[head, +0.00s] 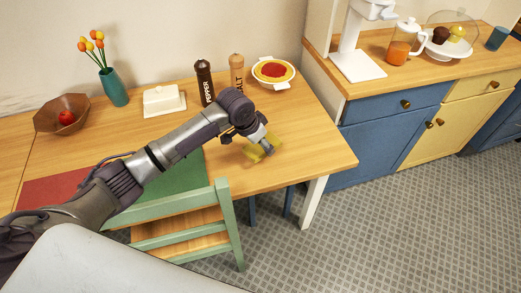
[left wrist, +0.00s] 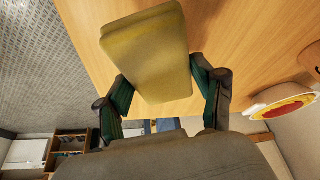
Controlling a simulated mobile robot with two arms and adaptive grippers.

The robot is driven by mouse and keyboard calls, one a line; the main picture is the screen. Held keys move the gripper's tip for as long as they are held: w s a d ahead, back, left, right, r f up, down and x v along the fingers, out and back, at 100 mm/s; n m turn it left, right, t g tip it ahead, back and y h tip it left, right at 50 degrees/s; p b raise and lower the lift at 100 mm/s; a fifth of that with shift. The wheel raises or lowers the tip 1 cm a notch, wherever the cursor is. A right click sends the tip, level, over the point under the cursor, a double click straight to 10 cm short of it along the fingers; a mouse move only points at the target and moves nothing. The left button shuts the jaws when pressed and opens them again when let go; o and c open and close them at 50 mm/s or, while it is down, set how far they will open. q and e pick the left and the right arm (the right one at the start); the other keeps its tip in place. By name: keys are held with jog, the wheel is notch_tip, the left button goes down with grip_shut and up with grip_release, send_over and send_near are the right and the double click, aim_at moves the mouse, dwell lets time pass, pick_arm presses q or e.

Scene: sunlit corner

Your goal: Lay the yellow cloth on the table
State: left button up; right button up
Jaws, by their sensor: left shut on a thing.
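My left gripper (head: 262,146) is over the right part of the wooden table (head: 310,130). It is shut on the yellow cloth (head: 256,154). In the left wrist view the cloth (left wrist: 148,50) looks like a folded, thick pad between the two fingers of my left gripper (left wrist: 160,88), with the table surface behind it. I cannot tell whether the cloth touches the table. My right gripper is in neither view.
A pie dish (head: 273,72), a salt mill (head: 237,70), a pepper mill (head: 204,82) and a butter dish (head: 163,100) stand along the back. A green chair (head: 185,228) stands at the front. The table's right end is clear.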

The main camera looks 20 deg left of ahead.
aim_at(261, 151)
pick_arm(q)
jog(key=shift+w+a+f, duration=0.1)
jog(key=shift+w+f, duration=0.05)
jog(key=shift+f, duration=2)
jog(key=shift+f, duration=0.15)
jog(key=o, duration=1.1)
jog(key=v, duration=1.2)
jog(key=shift+r+p, duration=0.25)
jog(key=shift+p, duration=0.05)
